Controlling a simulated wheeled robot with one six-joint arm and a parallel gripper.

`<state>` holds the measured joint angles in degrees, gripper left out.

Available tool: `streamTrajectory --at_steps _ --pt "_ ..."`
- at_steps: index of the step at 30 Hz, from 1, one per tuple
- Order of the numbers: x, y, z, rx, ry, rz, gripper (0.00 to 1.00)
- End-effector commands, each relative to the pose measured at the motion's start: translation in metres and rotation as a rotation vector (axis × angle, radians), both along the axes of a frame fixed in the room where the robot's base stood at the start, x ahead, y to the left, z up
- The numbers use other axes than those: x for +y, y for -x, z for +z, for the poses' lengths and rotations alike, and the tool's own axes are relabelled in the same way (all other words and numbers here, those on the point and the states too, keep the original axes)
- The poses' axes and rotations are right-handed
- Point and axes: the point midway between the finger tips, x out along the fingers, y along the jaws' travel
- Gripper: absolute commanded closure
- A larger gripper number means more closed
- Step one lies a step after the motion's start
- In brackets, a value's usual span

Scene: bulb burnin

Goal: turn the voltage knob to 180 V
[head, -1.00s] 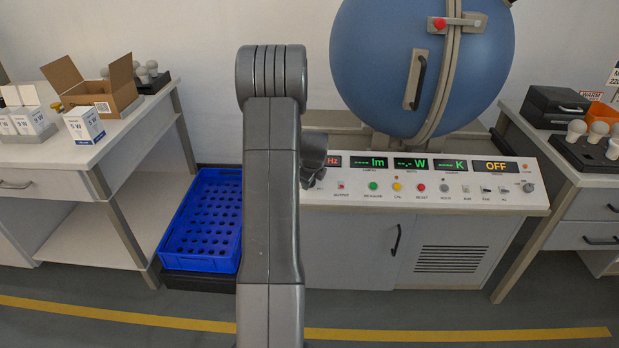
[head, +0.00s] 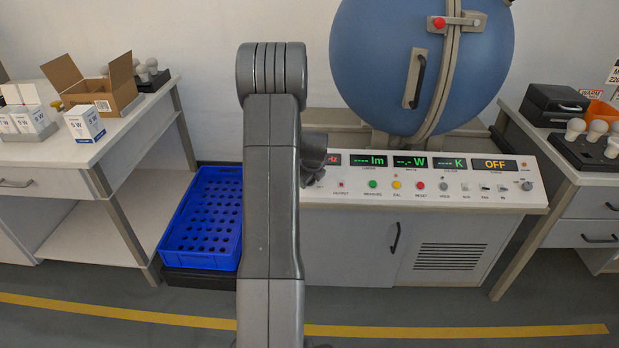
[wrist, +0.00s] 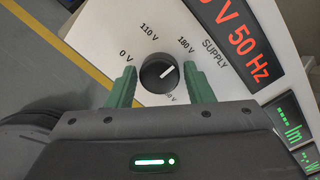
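The voltage knob (wrist: 154,82) is a round black dial on the white panel in the wrist view. Its white pointer mark aims up and right, roughly at the 180 V label (wrist: 186,45). The 0 V (wrist: 126,57) and 110 V (wrist: 149,32) labels lie to the left and above; a label below the knob is partly hidden. My gripper (wrist: 160,72) has its two green fingers on either side of the knob, with slim gaps of panel showing, so it looks open around it. In the head view my arm hides the knob and the fingers.
A red supply display (wrist: 235,35) ends in "0 V 50 Hz". The console (head: 350,200) carries several buttons and green displays, and one reads OFF (head: 494,165). The blue sphere (head: 420,60) stands behind it. A blue crate (head: 168,250) sits left of my arm.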

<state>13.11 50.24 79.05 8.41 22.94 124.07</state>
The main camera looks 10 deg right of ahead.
Motion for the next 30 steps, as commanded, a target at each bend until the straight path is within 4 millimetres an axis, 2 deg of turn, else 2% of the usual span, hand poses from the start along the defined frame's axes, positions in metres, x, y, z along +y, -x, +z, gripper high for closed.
streamTrajectory --at_steps 10,14,17,30 --pt "0.000 0.000 0.001 -0.001 0.000 0.001 0.41" --pt "0.000 0.003 0.008 -0.003 0.001 0.001 0.41" --pt "0.001 0.009 0.020 -0.002 0.000 0.001 0.41" --pt "0.005 0.050 0.095 -0.002 0.001 0.000 0.41"
